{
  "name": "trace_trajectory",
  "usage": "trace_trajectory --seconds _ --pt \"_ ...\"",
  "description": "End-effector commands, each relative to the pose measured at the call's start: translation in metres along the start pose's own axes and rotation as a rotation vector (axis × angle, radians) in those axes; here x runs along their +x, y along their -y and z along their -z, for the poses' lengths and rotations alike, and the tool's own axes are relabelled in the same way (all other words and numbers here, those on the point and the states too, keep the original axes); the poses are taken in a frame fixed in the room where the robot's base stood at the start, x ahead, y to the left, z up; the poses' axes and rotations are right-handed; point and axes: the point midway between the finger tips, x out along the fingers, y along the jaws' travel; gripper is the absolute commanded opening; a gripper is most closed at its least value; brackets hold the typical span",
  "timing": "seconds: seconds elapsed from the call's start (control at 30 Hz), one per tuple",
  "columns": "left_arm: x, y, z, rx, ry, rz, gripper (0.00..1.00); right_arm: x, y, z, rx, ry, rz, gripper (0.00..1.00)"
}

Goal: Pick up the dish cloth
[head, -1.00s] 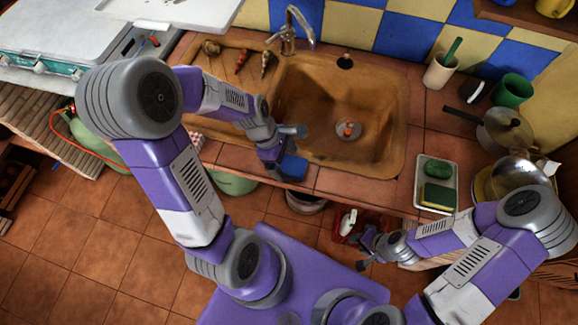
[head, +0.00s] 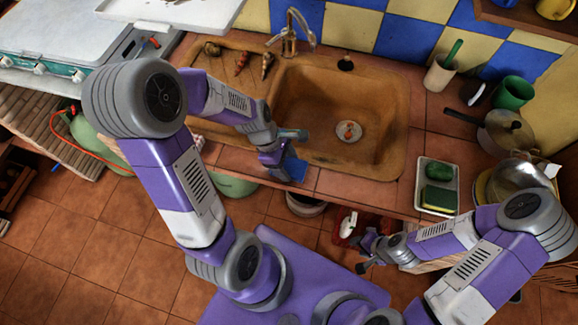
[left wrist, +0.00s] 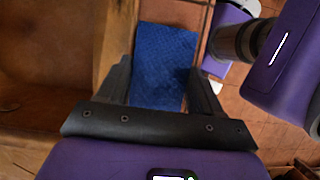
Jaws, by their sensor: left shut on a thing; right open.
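The blue dish cloth (head: 296,170) is at the front edge of the counter, beside the sink, partly hidden by my left gripper. My left gripper (head: 284,163) is shut on it. In the left wrist view the cloth (left wrist: 164,62) shows as a textured blue rectangle between the two dark fingers (left wrist: 157,88), reaching out past their tips. My right gripper (head: 364,258) is open and empty, low in front of the counter.
The brown sink (head: 395,120) lies just behind the cloth. A tray with a green sponge (head: 439,198) is on the counter to the right. Pans (head: 505,130) stand further right. Bare tiles (head: 350,185) lie along the front edge.

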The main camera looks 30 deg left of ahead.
Motion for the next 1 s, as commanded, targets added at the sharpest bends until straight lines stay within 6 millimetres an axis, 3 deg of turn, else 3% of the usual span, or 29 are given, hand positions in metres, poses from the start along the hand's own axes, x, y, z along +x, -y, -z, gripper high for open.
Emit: trace_trajectory --seconds 0.07,0.33,0.8,1.0 --pt "0.0 0.001 0.0 -0.001 0.0 0.002 0.36 0.0 0.0 0.0 0.0 0.0 0.0 0.43" --pt "-0.003 0.001 -0.001 0.0 0.0 0.001 0.36 0.0 0.0 0.0 0.0 0.0 0.0 0.43" --pt "-0.083 -0.001 -0.034 0.001 0.0 -0.002 0.36 -0.037 0.014 -0.002 0.0 0.0 0.0 0.43" --pt "-0.095 0.0 -0.039 -0.001 0.0 0.001 0.36 -0.041 0.015 -0.002 0.0 0.0 0.0 0.43"
